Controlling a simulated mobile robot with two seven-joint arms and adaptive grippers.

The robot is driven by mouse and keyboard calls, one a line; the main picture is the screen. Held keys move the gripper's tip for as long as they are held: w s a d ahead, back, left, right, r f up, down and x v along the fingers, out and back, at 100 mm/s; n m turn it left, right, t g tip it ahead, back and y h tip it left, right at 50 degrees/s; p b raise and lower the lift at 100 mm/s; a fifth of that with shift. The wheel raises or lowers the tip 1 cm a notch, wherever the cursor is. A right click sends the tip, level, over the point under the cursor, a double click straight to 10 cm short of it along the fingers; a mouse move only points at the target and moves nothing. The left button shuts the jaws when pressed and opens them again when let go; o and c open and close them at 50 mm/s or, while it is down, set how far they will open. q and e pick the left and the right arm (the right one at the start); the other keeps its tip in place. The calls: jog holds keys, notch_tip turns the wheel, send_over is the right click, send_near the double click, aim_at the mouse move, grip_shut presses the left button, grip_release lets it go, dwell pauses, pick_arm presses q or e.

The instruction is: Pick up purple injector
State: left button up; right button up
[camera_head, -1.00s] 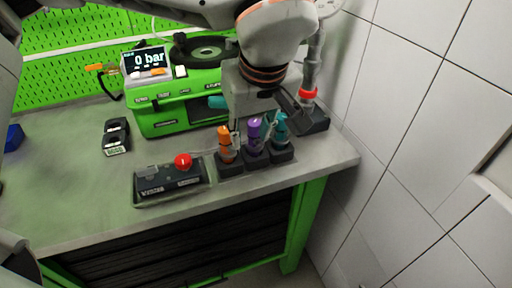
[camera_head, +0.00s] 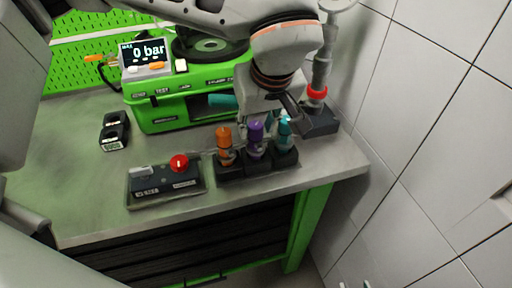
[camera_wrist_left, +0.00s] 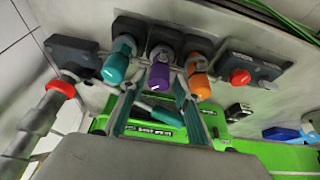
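The purple injector (camera_head: 255,138) stands upright in the middle black holder, between the orange injector (camera_head: 224,143) and the teal injector (camera_head: 284,133). In the left wrist view the purple injector (camera_wrist_left: 160,75) lies ahead, between the fingertip lines of my left gripper (camera_wrist_left: 157,88). In the head view my left gripper (camera_head: 258,122) is open and empty right at the purple injector's upper part. I cannot tell whether a finger touches it. Only the tips of my right gripper (camera_head: 354,284) show at the bottom edge; they are apart.
The green pump tester (camera_head: 180,112) with a "0 bar" display stands behind. A control box (camera_head: 165,187) with a red button is left of the holders. A stand with a red-ringed grey pipe (camera_head: 319,92) is at right, near the tiled wall. The bench front is clear.

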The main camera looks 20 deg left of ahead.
aim_at(256, 151)
pick_arm(q)
jog(key=shift+x, duration=1.35)
grip_shut()
jog(key=shift+r, duration=0.1)
